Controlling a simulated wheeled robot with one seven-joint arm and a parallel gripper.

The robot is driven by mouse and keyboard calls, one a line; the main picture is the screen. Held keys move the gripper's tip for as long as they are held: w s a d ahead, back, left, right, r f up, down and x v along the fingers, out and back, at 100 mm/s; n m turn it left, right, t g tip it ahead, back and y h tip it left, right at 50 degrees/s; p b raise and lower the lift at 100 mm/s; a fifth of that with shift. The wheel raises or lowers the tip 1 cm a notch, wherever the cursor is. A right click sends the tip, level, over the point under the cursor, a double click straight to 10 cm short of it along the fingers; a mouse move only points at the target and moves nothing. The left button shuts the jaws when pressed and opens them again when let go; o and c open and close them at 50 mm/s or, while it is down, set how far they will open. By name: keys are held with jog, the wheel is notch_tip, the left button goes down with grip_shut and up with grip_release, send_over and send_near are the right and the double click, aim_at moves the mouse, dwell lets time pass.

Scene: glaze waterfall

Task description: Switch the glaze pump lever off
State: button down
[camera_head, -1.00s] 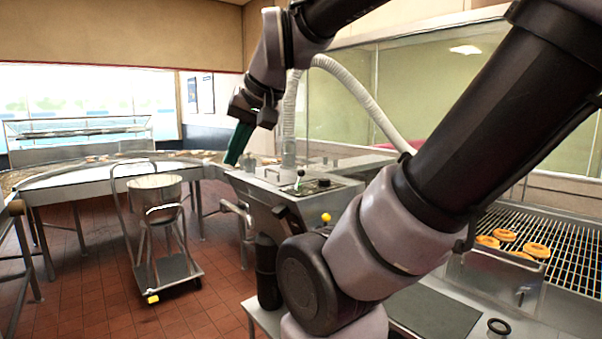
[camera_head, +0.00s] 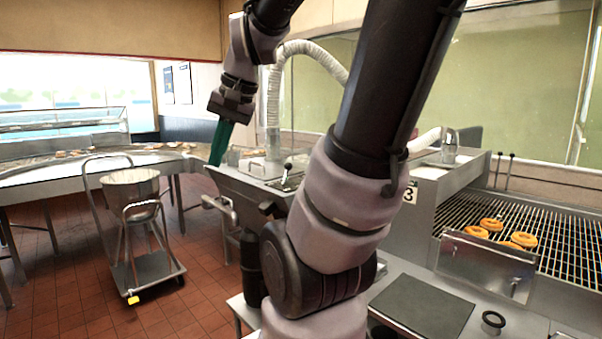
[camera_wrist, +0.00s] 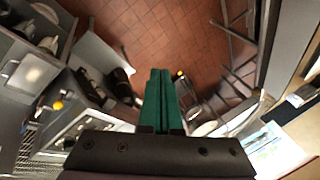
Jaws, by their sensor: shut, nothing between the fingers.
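A steel glaze machine (camera_head: 240,186) stands mid-picture in the head view, with a white ribbed hose rising from its top. A small upright lever (camera_head: 287,171) with a dark stem stands on its top panel, partly beside my arm. I cannot tell whether this is the pump lever or how it is set. A yellow ball knob (camera_wrist: 57,105) shows at the left of the wrist view; my arm hides it in the head view. My gripper (camera_head: 215,161), with green fingers, is shut and empty, pointing down at the machine's left edge, apart from the lever. Its fingers (camera_wrist: 160,73) also show in the wrist view.
A wheeled cart (camera_head: 150,276) with a steel bowl (camera_head: 131,187) stands on the tiled floor at left. A curved conveyor (camera_head: 60,173) runs behind it. At right are a wire grate (camera_head: 470,212) with several doughnuts and a dark mat (camera_head: 423,305). Floor between cart and machine is clear.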

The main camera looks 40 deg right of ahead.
jog(key=w+d+f+m+g+y, duration=0.1)
jog(key=w+d+f+m+y, duration=0.35)
jog(key=d+m, duration=0.3)
jog(key=w+d+f+m+y, duration=0.4)
jog(key=d+m+y, duration=0.15)
jog(key=d, duration=0.35)
jog(key=s+d+f+m+t, duration=0.1)
jog(key=d+m+t, duration=0.3)
jog(key=d, duration=0.4)
jog(key=s+d+f+m+t, duration=0.2)
jog(key=d+f+m+t, duration=0.2)
jog(key=d, duration=0.4)
jog(key=s+d+f+m+t, duration=0.2)
jog(key=d+m+t, duration=0.3)
jog(key=d, duration=0.3)
jog(key=shift+s+d+f+m+t, duration=0.15)
jog(key=shift+d+f+m+t, duration=0.1)
jog(key=shift+f+m+t, duration=0.2)
jog(key=shift+r, duration=0.1)
send_near(286, 174)
jog(key=w+r, duration=0.1)
jog(key=w+a+r, duration=0.1)
jog(key=w, duration=0.1)
jog(key=w+r, duration=0.1)
jog(key=w, duration=0.1)
jog(key=shift+a+r, duration=0.35)
